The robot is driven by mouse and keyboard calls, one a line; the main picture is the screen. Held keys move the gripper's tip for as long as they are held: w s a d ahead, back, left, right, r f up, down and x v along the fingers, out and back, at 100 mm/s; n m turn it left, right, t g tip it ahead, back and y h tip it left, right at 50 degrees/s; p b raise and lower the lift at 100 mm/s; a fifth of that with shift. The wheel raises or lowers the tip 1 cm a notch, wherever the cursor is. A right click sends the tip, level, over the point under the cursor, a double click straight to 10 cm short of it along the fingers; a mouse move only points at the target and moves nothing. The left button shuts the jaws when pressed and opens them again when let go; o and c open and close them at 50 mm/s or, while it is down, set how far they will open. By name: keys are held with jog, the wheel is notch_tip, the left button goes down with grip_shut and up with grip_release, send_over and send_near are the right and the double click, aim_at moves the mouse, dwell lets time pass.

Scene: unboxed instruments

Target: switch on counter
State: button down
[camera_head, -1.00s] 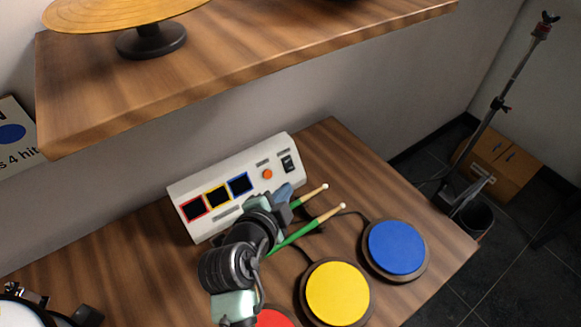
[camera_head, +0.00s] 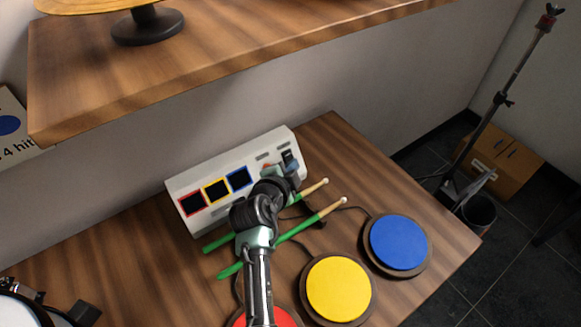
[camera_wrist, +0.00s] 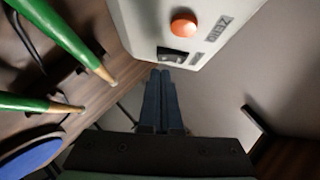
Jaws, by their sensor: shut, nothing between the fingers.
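The counter (camera_head: 180,185) is a white sloped box with three dark displays framed red, yellow and blue. Its black rocker switch (camera_head: 287,157) is at the right end, and it also shows in the wrist view (camera_wrist: 172,56). An orange button (camera_wrist: 183,24) sits beside the switch, labelled ZERO. My gripper (camera_head: 291,171) is at the counter's right end, just below the switch. In the wrist view my shut, empty fingers (camera_wrist: 161,72) point at the switch, with the tips right by it. I cannot tell whether they touch it, nor which way the rocker is tipped.
Two green drumsticks (camera_head: 318,220) lie under my arm in front of the counter. Blue (camera_head: 398,243), yellow (camera_head: 338,288) and red (camera_head: 270,318) pads stand nearer the front, with cables. A wooden shelf (camera_head: 230,55) overhangs behind. A metal stand (camera_head: 490,120) is on the floor at right.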

jog(key=shift+w+a+f, duration=0.25)
jog(key=shift+w+f, duration=0.1)
jog(key=f+b, duration=0.1)
jog(key=b, duration=0.1)
jog(key=shift+a+b, duration=0.1)
jog(key=shift+b, duration=0.2)
jog(key=shift+r, duration=0.3)
jog(key=shift+w+r, duration=0.1)
jog(key=shift+r, duration=0.05)
jog(key=shift+r+p, duration=0.55)
jog(key=shift+r, duration=0.1)
